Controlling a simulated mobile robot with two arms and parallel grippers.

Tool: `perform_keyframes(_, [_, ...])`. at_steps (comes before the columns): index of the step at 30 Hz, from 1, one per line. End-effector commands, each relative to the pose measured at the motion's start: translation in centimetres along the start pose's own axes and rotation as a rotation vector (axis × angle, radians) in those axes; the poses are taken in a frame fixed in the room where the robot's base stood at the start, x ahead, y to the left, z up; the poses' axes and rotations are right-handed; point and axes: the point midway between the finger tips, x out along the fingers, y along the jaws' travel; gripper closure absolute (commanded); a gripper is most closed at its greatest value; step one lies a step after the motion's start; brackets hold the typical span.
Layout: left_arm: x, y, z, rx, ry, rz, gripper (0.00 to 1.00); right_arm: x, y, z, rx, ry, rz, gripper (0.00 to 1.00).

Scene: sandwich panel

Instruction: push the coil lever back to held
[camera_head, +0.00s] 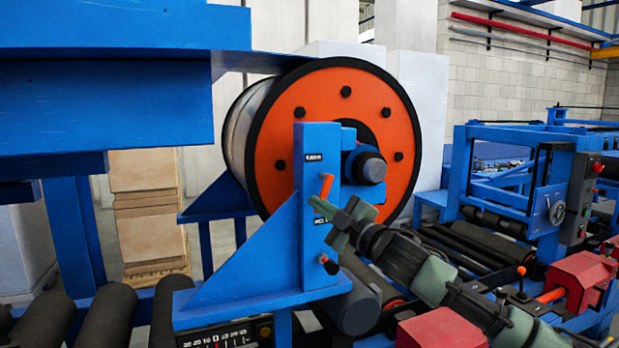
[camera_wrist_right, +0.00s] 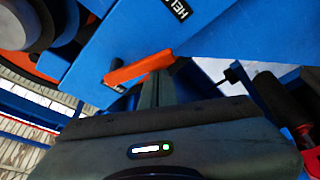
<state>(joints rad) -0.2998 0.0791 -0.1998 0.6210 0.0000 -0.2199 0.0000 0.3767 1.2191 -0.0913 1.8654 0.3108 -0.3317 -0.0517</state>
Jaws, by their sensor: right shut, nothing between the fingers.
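The orange coil lever (camera_head: 326,186) is on the blue upright of the coil stand (camera_head: 309,240), in front of the orange coil reel. It tilts slightly off vertical in the head view and also shows in the right wrist view (camera_wrist_right: 138,69). A label starting "HEL" is partly seen on the blue plate in the wrist view. My right gripper (camera_head: 319,206) is shut and empty, its tips just below the lever. In the wrist view its fingers (camera_wrist_right: 156,90) reach up to the lever; I cannot tell whether they touch. My left gripper is not in view.
The orange reel (camera_head: 280,132) with a black rim stands behind the upright. A small black knob with an orange end (camera_head: 329,265) sits lower on the stand. Black rollers (camera_head: 106,315) lie at lower left. Red housings (camera_head: 580,280) and blue machinery stand at right.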

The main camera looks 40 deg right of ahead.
Motion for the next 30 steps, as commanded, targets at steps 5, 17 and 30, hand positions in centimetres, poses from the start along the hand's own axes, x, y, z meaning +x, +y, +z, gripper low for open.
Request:
perform_keyframes(5, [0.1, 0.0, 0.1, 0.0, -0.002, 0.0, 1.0, -0.3, 0.0, 0.8, -0.119, -0.004, -0.041, 1.0])
perform_keyframes(17, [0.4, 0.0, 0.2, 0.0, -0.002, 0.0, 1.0, -0.5, 0.1, 1.5, -0.113, -0.003, -0.038, 1.0])
perform_keyframes(30, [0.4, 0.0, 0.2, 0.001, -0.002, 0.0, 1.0, -0.5, 0.2, 1.8, -0.112, -0.007, -0.038, 1.0])
